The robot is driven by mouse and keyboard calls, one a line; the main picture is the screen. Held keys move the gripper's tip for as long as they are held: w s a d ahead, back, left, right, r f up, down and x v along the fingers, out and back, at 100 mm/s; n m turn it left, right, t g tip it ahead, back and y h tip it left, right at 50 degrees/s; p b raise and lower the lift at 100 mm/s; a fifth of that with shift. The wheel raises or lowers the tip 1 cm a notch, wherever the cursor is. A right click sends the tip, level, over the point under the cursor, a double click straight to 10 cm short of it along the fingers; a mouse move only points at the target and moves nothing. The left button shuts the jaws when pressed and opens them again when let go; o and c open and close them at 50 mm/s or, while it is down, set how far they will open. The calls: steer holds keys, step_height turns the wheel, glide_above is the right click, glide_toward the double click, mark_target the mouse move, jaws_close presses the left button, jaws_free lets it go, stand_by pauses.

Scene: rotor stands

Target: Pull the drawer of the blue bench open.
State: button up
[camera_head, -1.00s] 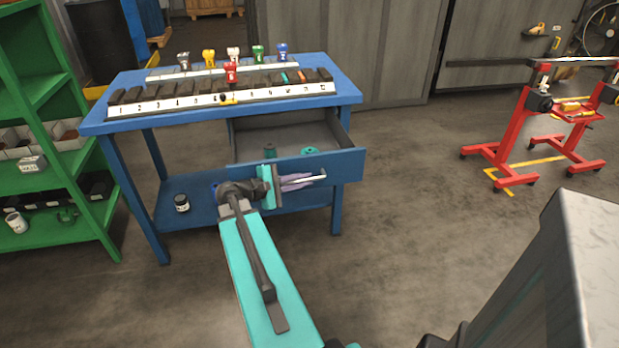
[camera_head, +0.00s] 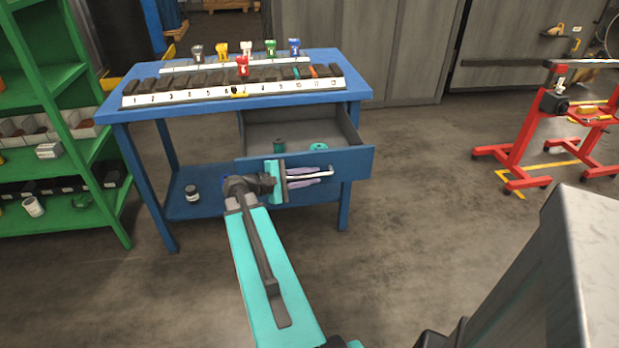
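The blue bench (camera_head: 110,110) stands ahead, with its drawer (camera_head: 352,160) pulled well out. The drawer's grey inside shows, with a dark green part (camera_head: 279,146) and a teal ring-like part (camera_head: 318,147) in it. A pale bar handle (camera_head: 327,174) is on the drawer front. My gripper (camera_head: 312,176) is at this handle, its lavender fingers above and below the bar. The fingers look parted, with gaps beside the bar. Part of the handle and drawer front is hidden behind my gripper.
Numbered rails (camera_head: 190,97) with coloured pieces cover the bench top. A dark jar (camera_head: 192,193) stands on the lower shelf. A green rack (camera_head: 100,190) is at left, a red stand (camera_head: 515,140) at right. Floor between bench and stand is clear.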

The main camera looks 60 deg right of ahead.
steer(key=shift+a, duration=0.15)
steer(key=v, duration=1.3)
steer(key=shift+w+a+b, duration=0.15)
steer(key=shift+w+b, duration=0.1)
steer(key=shift+b, duration=0.1)
